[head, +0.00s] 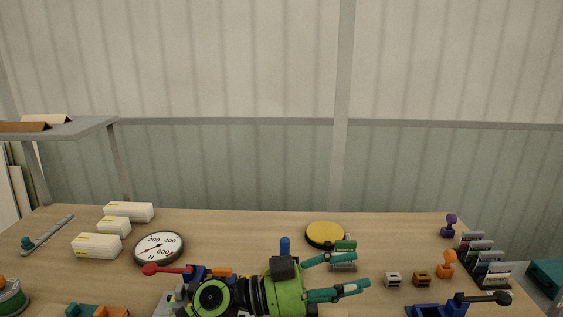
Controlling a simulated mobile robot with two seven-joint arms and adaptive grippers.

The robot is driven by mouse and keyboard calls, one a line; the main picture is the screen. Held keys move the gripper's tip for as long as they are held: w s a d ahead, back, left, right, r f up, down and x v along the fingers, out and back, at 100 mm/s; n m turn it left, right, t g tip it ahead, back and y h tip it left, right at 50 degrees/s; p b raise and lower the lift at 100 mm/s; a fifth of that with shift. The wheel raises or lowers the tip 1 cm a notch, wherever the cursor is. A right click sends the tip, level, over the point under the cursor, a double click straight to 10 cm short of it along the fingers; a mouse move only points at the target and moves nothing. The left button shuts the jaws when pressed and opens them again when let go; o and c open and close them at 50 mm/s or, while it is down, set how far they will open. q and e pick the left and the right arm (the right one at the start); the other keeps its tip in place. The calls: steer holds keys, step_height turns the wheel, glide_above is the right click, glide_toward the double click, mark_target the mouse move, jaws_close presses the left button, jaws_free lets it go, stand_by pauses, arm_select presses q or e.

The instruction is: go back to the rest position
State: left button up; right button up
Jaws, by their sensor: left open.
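My left gripper (360,271) is in the lower middle of the head view. Its green body lies over the front of the wooden table (390,236), with the two teal fingers pointing right. The fingers are spread apart, and I see nothing held between them. My right gripper is not in view.
A yellow disc (325,234) lies behind the left gripper. A round dial (158,247) and white boxes (97,245) are on the left. Small blocks (421,279), an orange stamp-like piece (447,262) and a card rack (491,270) are on the right. The table's back middle is clear.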

arm_select(q)
steer(key=w+a+n+t+y, duration=0.6)
steer(key=a+n+t, duration=0.5)
steer(key=n+t, duration=0.45)
steer(key=s+a+f+n+g+y, duration=0.2)
steer(key=a+f+n+y, duration=0.2)
steer(key=a+f+y, duration=0.4)
steer(key=s+a+f+n+g+y, duration=0.1)
steer(key=s+a+f+n+y, duration=0.3)
steer(key=a+f, duration=0.45)
steer(key=s+a+f+m+g+y, duration=0.1)
steer(key=s+f+g, duration=0.6)
steer(key=s, duration=0.4)
steer(key=s+a+f+m+g, duration=0.15)
steer(key=s+f+g, duration=0.25)
steer(key=s+f, duration=0.55)
step_height(320, 180, down, 21)
steer(key=s+g, duration=0.1)
steer(key=s, duration=0.1)
steer(key=s+a+f+g, duration=0.1)
steer(key=s+a+f, duration=0.2)
steer(key=s+f, duration=1.1)
steer(key=shift+s+f, duration=0.3)
steer(key=shift+s, duration=0.85)
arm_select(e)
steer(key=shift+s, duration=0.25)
